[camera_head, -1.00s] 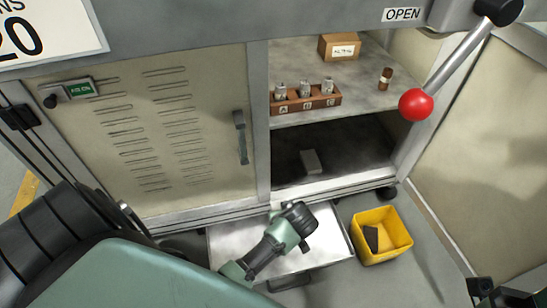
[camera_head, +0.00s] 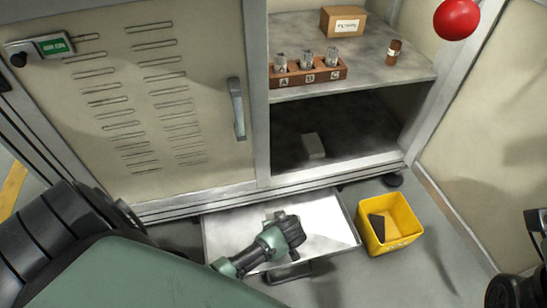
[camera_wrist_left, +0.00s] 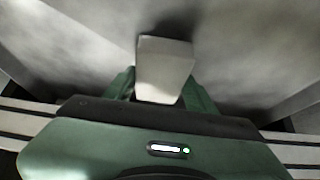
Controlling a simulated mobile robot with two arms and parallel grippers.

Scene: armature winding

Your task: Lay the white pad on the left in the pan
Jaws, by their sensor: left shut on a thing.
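My left gripper (camera_head: 290,232) is over the pan (camera_head: 335,222), a shiny shallow metal tray at the foot of the cabinet. In the left wrist view its green fingers (camera_wrist_left: 160,88) are shut on a white pad (camera_wrist_left: 164,70), a small pale block. A second pale block (camera_head: 313,145) sits on the dark lower cabinet shelf.
A yellow bin (camera_head: 400,222) with a dark piece inside stands right of the pan. A wooden rack (camera_head: 308,74) with several metal parts, a cardboard box (camera_head: 342,22) and a brown bottle (camera_head: 393,53) are on the upper shelf. A red knob (camera_head: 456,18) hangs at top right.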

